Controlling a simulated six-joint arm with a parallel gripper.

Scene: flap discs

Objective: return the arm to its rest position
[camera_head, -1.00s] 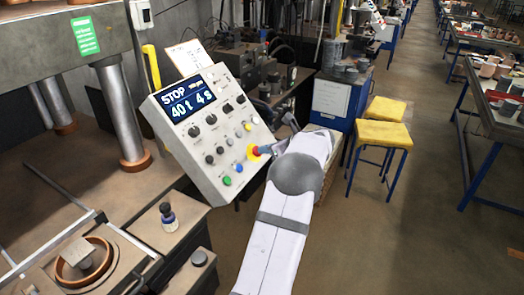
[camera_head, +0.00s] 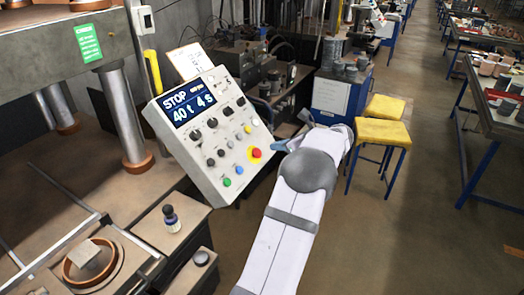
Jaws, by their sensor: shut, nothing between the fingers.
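My arm rises from the bottom centre of the head view, white with a grey joint. My gripper (camera_head: 281,146) shows as a small blue-grey tip at the left of the arm's far end, partly hidden by the wrist. It is shut and empty. The panel's display (camera_head: 188,104) reads STOP, 40 t and 4 s.
A press with metal columns (camera_head: 121,115) stands at left. An orange-brown ring (camera_head: 70,275) holding a grey block (camera_head: 91,259) lies at lower left. Yellow stools (camera_head: 383,132) and a blue cabinet (camera_head: 330,97) are beyond the arm.

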